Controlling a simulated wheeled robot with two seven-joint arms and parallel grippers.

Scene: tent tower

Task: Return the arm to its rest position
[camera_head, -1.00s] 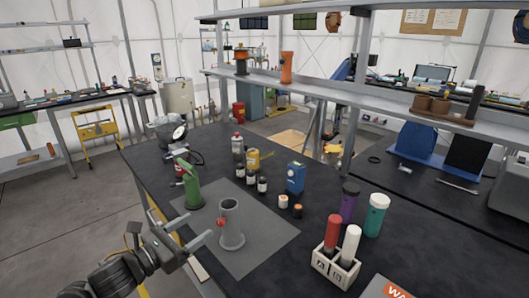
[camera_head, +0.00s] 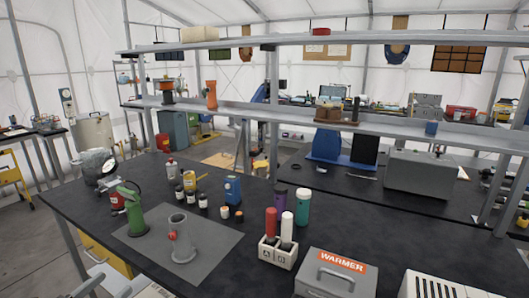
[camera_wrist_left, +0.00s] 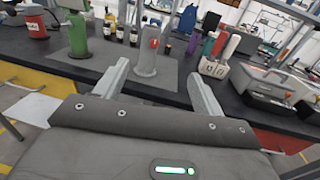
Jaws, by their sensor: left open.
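My left gripper (camera_wrist_left: 158,76) is open and empty in the left wrist view, its two grey fingers spread apart. In the head view only part of it (camera_head: 98,280) shows at the lower left, by the front edge of the table (camera_head: 65,218). The grey metal cylinder (camera_head: 181,236) with a red knob stands upright on the grey mat (camera_head: 207,266). It also shows in the left wrist view (camera_wrist_left: 147,58), beyond and between the fingers, apart from them. My right gripper is in neither view.
A green canister (camera_head: 131,212) stands on the mat's left. Small bottles, a blue box (camera_head: 232,189) and a rack (camera_head: 278,253) with red and white tubes are on the table. A warmer (camera_head: 335,277) stands at the front right. A shelf (camera_head: 260,110) runs above the table's back.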

